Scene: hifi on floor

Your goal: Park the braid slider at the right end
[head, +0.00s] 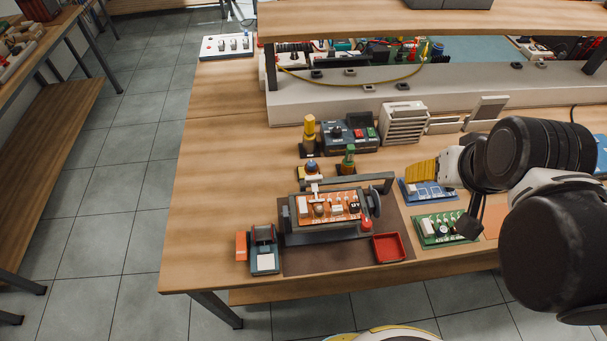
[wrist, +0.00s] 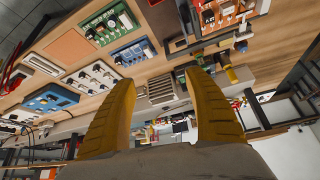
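An orange circuit board (head: 332,206) sits in a dark holder on a brown mat (head: 300,264). A grey bar (head: 352,183) runs behind it. A small white piece (head: 314,188) near the bar's left end may be the braid slider; I cannot tell for sure. The board also shows at the top of the wrist view (wrist: 232,12), with the bar (wrist: 212,42) below it; the slider is not clear there. My gripper (head: 412,174) is right of the bar, apart from it. In the wrist view my gripper (wrist: 160,80) has its yellow fingers wide apart with nothing held.
A red tray (head: 388,248) and a tape-dispenser-like item (head: 264,250) stand at the front. Green (head: 440,230) and blue (head: 420,191) boards lie on the right. Upright tools (head: 310,132) and a dark box (head: 350,136) stand behind. The bench's left side is clear.

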